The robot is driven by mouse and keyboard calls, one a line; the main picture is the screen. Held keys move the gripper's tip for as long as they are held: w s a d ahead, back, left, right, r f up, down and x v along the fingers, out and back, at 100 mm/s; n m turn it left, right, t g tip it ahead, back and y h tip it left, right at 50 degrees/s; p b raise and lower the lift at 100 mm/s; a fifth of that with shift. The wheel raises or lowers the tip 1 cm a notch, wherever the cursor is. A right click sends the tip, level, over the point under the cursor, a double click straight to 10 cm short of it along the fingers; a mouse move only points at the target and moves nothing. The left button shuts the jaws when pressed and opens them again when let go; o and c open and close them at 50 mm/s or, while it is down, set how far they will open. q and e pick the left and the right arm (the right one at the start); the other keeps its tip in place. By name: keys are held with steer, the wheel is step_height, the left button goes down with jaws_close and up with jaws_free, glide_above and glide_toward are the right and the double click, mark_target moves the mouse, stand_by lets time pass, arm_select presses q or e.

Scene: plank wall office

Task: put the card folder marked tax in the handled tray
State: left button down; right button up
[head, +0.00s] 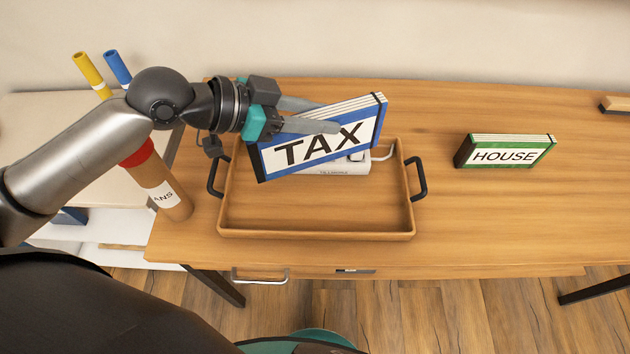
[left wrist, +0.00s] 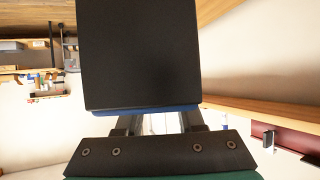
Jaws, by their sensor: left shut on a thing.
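The card folder marked TAX (head: 343,157), blue with a white label, is tilted above the back part of the handled tray (head: 315,234). My left gripper (head: 318,116) is shut on it from the left. In the left wrist view a large dark face of the folder (left wrist: 138,55) with a blue edge fills the upper middle. The tray is wooden with a black handle at each side. A white thing (head: 345,166) shows behind and below the folder at the tray's back; most of it is hidden. My right gripper is not in view.
A green folder marked HOUSE (head: 504,152) stands on the wooden table (head: 560,220) to the right. A brown tube with a red cap (head: 165,190) is left of the tray. A wooden piece (head: 615,104) lies at the far right. The table between tray and green folder is clear.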

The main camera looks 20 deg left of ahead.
arm_select(q)
step_height(320, 180, down, 19)
steer(key=b, duration=0.4)
steer(key=shift+r, duration=0.2)
steer(key=shift+b, duration=0.35)
steer(key=shift+f, duration=0.2)
steer(key=c, duration=0.6)
jaws_free()
steer(key=shift+o, duration=0.4)
steer(key=shift+r, duration=0.15)
